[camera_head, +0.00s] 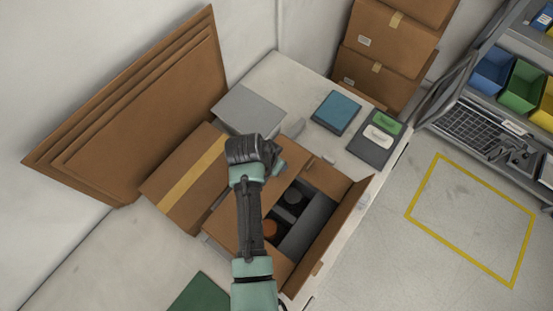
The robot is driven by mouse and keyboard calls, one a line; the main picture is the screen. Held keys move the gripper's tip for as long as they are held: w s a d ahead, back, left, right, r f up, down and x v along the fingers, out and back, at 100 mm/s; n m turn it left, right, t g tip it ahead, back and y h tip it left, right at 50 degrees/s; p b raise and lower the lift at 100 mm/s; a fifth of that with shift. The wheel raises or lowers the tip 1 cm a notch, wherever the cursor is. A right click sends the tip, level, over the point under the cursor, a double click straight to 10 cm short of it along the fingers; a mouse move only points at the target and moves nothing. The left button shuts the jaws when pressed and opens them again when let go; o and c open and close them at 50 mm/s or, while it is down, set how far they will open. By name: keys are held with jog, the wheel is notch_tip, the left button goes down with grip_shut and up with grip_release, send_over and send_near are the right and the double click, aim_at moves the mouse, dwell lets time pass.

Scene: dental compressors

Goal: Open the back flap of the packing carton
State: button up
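The packing carton (327,180) stands on the pale bench, with part of its inside showing. Inside are grey packing pieces (309,222) and dark round parts, one with an orange top (270,229). One flap (343,229) stands out along its right side. A brown panel (225,222) lies to the left of the opening, partly under my arm. My gripper (274,158) is above the carton's far left corner. The wrist hides its fingertips and part of the far edge, so the back flap's angle and any contact are unclear.
A taped carton (190,182) sits close on the left. Behind are a grey box (249,109), a blue book-like item (336,112) and a dark tray (375,138). Flat cardboard sheets (140,110) lean on the wall. Stacked cartons (390,45) stand at the back.

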jog(key=shift+w+f, duration=0.1)
jog(key=shift+f, duration=0.1)
grip_shut()
dwell(1.4)
